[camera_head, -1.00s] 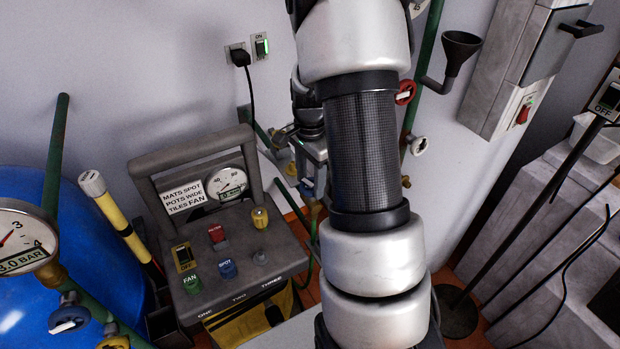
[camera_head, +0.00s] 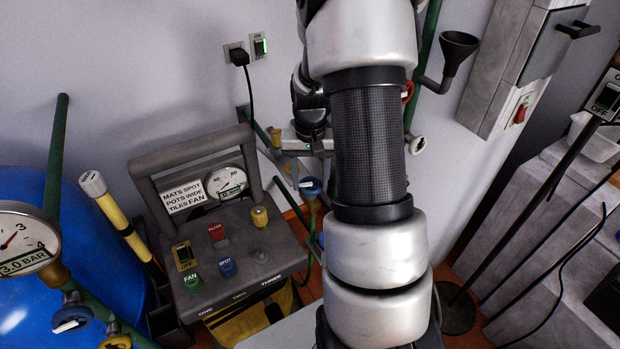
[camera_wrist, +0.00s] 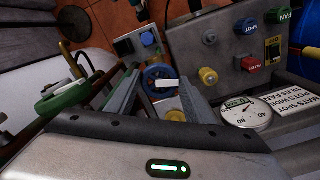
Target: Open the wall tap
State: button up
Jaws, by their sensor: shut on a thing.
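The tap with a blue handwheel and a white bar across it (camera_head: 311,187) is on the pipework at the wall, right of the control box. In the wrist view the blue wheel (camera_wrist: 157,74) lies between my two fingertips, its white bar roughly level in the picture. My gripper (camera_head: 309,178) reaches down over the wheel, with one finger on each side. In the wrist view my gripper (camera_wrist: 160,86) is shut on this wheel. My forearm hides part of the wall pipes in the head view.
A grey control box (camera_head: 238,283) with knobs and a gauge stands close left. A red wheel (camera_head: 408,91) and a grey-white tap (camera_head: 418,145) are on the pipe to the right. A funnel (camera_head: 459,50) sticks out there. A green wheel (camera_wrist: 62,100) is beside my gripper.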

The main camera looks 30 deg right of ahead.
aim_at(311, 185)
jog(key=shift+n, duration=1.7)
jog(key=o, duration=1)
jog(key=shift+o, duration=0.2)
notch_tip(311, 185, up, 18)
jog(key=p, duration=0.3)
jog(key=shift+f, duration=0.25)
